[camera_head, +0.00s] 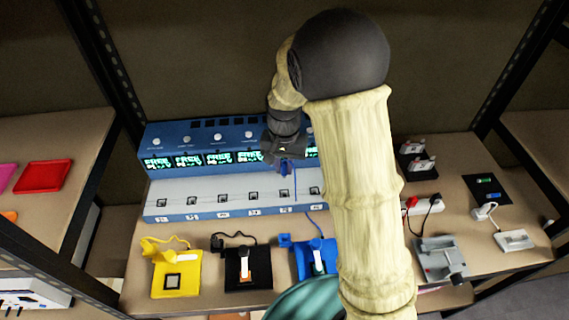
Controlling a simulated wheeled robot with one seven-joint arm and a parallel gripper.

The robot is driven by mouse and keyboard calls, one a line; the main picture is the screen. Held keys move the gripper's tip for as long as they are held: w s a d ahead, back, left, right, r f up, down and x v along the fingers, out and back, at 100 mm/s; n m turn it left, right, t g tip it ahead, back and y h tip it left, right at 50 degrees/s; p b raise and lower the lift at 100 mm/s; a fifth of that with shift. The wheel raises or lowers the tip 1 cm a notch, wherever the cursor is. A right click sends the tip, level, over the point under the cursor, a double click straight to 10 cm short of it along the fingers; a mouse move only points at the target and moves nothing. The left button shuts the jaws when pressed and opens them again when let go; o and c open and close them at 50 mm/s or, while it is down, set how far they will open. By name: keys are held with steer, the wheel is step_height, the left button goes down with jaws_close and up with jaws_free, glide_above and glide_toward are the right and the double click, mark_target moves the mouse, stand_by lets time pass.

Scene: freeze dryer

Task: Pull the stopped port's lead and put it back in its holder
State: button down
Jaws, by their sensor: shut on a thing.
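My gripper (285,158) is over the right half of a blue and white device, shut on a small blue plug (287,168). A thin blue lead (295,186) hangs from the plug toward the device's white deck (200,188). The deck has a row of small square ports. The plug appears above the deck, apart from the ports; exact height is unclear. A blue holder (300,258) stands in front, with a blue cable (316,227) near it. My arm hides the device's right end. Visible displays (188,161) seem to read FREE; those behind my arm are hidden.
A yellow holder (190,262) and a black holder (262,272) stand left of the blue one, each with its own lead. A grey fixture (440,262) and white connectors (515,240) are at right. Black shelf posts flank the bench; a red tray (43,177) is left.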

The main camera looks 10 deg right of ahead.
mark_target(284, 174)
steer(key=shift+f+b, duration=1)
steer(key=shift+f, duration=1.1)
steer(key=s, duration=0.6)
steer(key=shift+s+a, duration=0.25)
steer(key=shift+s, duration=0.15)
steer(key=s, duration=0.6)
steer(key=shift+s+a, duration=0.25)
steer(key=shift+s, duration=0.05)
steer(key=shift+r+p, duration=0.15)
steer(key=shift+p, duration=0.3)
